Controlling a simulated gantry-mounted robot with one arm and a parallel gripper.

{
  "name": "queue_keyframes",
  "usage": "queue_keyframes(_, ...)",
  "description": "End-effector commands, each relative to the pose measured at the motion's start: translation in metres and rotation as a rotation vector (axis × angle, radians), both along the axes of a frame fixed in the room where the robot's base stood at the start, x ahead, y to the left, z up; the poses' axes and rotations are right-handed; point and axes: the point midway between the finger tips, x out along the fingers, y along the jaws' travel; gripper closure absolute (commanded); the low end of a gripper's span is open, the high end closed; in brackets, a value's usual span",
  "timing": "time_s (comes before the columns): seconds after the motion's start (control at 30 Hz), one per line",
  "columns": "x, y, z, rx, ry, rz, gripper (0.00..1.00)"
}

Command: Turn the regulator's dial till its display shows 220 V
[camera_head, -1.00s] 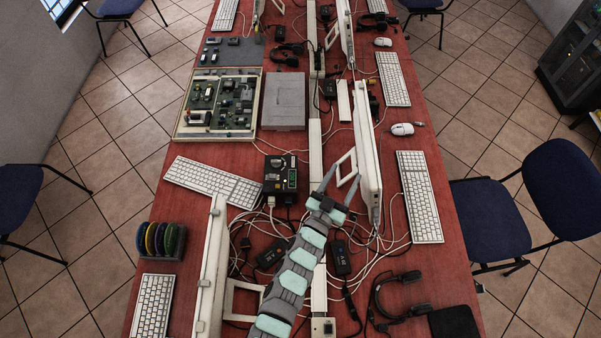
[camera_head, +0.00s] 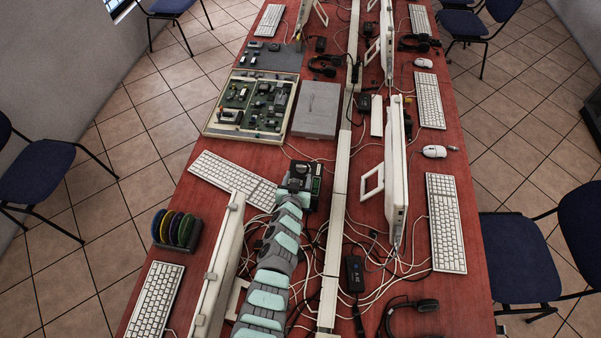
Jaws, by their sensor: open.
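The regulator (camera_head: 302,168) is a small black box with a green display strip (camera_head: 316,186) on its right side. It stands on the red table left of the long white cable duct. The display's digits are too small to read, and I cannot make out the dial clearly. My gripper (camera_head: 296,191) is open at the near edge of the regulator, overlapping its front part in the picture. I cannot tell whether it touches the box. The gripper and arm hide the near side of the regulator and some cables there.
White cables tangle around the arm. A white keyboard (camera_head: 233,178) lies left of the regulator. A grey box (camera_head: 317,108) and a framed circuit board (camera_head: 252,106) are behind it. The cable duct (camera_head: 338,190) and white monitors (camera_head: 396,165) stand to the right.

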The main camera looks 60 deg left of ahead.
Motion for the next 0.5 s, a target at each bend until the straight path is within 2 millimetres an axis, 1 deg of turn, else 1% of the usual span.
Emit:
queue_keyframes(0.03,0.004,0.007,-0.008,0.0,-0.002,0.003,0.42)
queue_keyframes(0.17,0.014,0.02,-0.012,0.003,-0.003,0.0,0.42)
queue_keyframes(0.23,0.019,0.025,-0.018,0.001,-0.002,-0.001,0.42)
queue_keyframes(0.4,0.027,0.036,-0.019,0.002,-0.004,-0.001,0.42)
queue_keyframes(0.5,0.029,0.038,-0.02,0.002,-0.002,-0.002,0.42)
